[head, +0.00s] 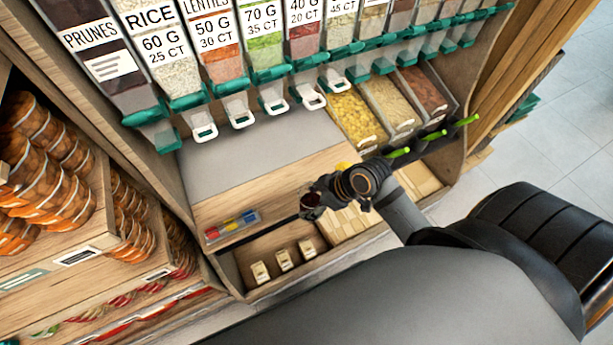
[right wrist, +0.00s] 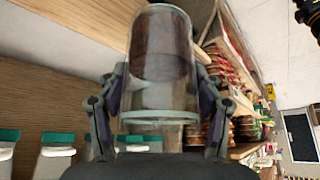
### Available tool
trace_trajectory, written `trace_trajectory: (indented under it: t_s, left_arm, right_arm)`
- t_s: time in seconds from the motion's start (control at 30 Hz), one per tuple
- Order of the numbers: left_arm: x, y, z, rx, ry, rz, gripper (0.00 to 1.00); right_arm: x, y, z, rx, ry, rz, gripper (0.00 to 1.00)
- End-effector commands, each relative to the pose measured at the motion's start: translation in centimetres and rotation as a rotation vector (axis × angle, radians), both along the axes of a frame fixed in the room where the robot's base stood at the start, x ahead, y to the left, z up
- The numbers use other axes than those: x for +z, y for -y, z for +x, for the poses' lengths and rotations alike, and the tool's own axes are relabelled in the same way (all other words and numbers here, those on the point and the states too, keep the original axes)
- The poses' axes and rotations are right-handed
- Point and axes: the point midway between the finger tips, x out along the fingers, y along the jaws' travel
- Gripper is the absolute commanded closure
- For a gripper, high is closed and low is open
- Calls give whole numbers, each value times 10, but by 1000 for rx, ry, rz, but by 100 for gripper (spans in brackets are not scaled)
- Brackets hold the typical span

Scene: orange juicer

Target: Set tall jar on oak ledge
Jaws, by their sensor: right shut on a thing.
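The tall jar (right wrist: 160,65) is clear glass with dark brown contents gathered at one end. In the right wrist view it sits between the two fingers of my right gripper (right wrist: 160,92), which is shut on it. In the head view my right gripper (head: 318,198) is over the front of the oak ledge (head: 275,183), and only a small dark part of the jar shows there. I cannot tell whether the jar touches the ledge. My left gripper is not in view.
A small tray of coloured pieces (head: 232,225) lies at the ledge's left front. Dispensers with green-and-white spouts (head: 240,115) hang behind, above a grey panel (head: 250,145). Open bins (head: 355,118) stand to the right. Below is a shelf with small tan blocks (head: 283,260). Shelved jars (head: 50,150) are left.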

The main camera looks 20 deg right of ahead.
Motion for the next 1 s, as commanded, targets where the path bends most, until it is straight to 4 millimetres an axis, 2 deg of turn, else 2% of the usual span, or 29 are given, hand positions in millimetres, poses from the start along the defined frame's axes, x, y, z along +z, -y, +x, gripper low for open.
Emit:
trace_trajectory:
  t_s: [0.13,0.37,0.53,0.7,0.9,1.0]
  left_arm:
    - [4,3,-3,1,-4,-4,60]
    - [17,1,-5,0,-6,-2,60]
    - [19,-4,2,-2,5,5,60]
    - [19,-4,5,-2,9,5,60]
    - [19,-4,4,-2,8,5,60]
    - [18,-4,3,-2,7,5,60]
  right_arm:
    - [-6,-4,24,-6,3,8,83]
    - [-34,-11,89,-4,3,5,83]
    - [-72,-14,119,-3,1,3,83]
    - [-92,-15,135,-3,2,2,83]
    - [-99,-16,140,-2,2,2,83]
    - [-116,-16,139,-3,-2,1,83]
